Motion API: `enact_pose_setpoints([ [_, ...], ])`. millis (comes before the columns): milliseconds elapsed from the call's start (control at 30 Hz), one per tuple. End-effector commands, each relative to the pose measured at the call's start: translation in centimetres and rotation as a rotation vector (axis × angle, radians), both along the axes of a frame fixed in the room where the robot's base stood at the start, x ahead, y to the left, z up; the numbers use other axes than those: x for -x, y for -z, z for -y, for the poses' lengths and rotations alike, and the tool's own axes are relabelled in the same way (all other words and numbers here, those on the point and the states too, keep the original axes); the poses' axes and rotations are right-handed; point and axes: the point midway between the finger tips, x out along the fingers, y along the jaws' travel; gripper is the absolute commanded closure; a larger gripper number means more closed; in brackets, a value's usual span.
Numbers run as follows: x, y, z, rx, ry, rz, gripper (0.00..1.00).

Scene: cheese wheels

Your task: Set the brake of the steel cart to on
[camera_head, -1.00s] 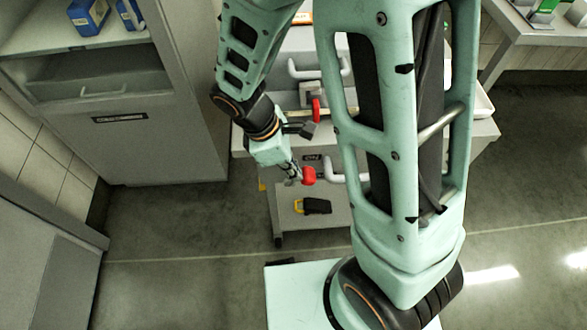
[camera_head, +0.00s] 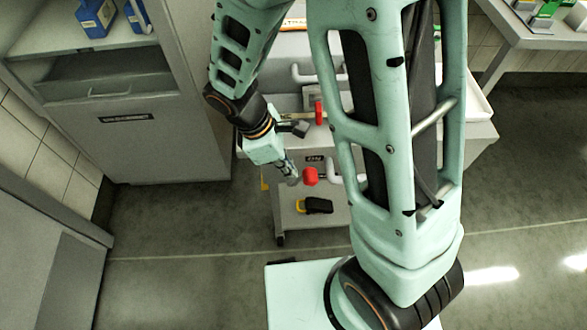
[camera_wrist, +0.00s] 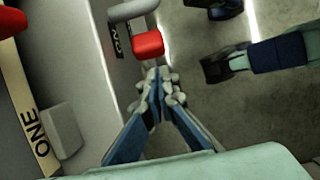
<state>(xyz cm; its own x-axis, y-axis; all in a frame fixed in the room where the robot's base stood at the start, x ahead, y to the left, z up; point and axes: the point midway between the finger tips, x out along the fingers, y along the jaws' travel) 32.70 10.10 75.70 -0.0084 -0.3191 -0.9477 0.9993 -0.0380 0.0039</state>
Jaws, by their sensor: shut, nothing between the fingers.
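The steel cart (camera_head: 275,195) stands ahead of me, partly hidden by my arm. A red knob (camera_head: 310,176) sticks out from its front, below a small dark label (camera_head: 315,158) whose text is too small to read surely. A black pedal-like piece with a yellow end (camera_head: 314,206) shows lower on the cart. I cannot tell which of these is the brake, or its setting. My gripper (camera_head: 292,180) is shut and empty, just left of the red knob. In the wrist view, the gripper (camera_wrist: 160,84) points toward the red knob (camera_wrist: 148,44), with a small gap apparent.
Another red handle (camera_head: 319,112) sits higher on the cart; pale bar handles (camera_head: 345,172) show beside my arm. A bench (camera_head: 510,45) is at upper right. The floor (camera_head: 180,225) at left is clear.

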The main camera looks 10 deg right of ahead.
Motion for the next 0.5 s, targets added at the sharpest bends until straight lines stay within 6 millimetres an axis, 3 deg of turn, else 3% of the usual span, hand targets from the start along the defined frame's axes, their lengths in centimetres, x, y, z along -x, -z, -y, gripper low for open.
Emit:
enact_pose_setpoints([
  [300, -0.4, -7.1, -2.3, -0.009, -0.004, 0.009, 1.00],
  [500, -0.3, -9.5, -3.0, -0.009, -0.003, 0.007, 1.00],
])
